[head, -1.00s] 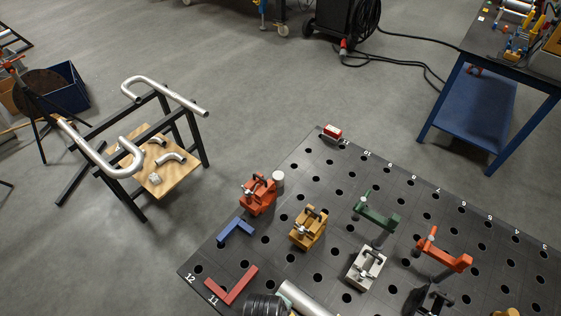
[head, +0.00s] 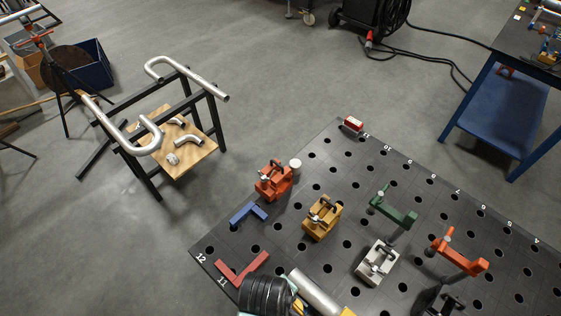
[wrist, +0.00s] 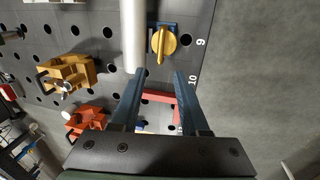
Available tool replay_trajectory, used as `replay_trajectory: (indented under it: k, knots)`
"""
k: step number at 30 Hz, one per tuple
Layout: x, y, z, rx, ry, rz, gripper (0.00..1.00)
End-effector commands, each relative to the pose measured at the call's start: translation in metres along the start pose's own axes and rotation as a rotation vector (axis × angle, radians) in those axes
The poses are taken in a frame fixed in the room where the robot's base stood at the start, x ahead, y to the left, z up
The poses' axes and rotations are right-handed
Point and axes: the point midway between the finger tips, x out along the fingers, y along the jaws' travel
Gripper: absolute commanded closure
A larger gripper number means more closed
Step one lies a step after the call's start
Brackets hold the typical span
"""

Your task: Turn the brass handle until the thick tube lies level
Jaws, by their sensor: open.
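In the wrist view, the brass handle (wrist: 163,45) sits on a small blue plate (wrist: 172,27), with its narrow end pointing toward my gripper. The thick tube (wrist: 133,40) is a silver pipe just left of the handle, running up out of the picture. My gripper (wrist: 160,73) is open and empty. Its two blue fingers are spread, with the tips just short of the handle and apart from it. In the head view, the thick tube (head: 314,292) shows at the bottom edge, partly cut off. I cannot tell its tilt.
The dark perforated table (head: 300,232) carries an ochre block (head: 321,217), an orange-red block (head: 273,181), a pale grey block (head: 377,262), green (head: 393,210) and orange (head: 460,257) clamps, and blue (head: 248,214) and red (head: 243,269) angles. A rack with bent pipes (head: 190,72) stands apart at left.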

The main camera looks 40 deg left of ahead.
Motion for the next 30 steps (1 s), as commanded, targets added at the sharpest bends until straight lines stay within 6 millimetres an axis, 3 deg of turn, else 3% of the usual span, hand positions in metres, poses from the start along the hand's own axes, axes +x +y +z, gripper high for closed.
replay_trajectory:
  k: [6,12,30]
  knots:
    - [-0.035,0.001,0.000,0.000,0.001,0.003,0.55]
    - [-0.051,0.000,0.000,0.000,0.000,0.001,0.55]
    - [-0.054,0.000,0.000,0.000,0.000,0.000,0.55]
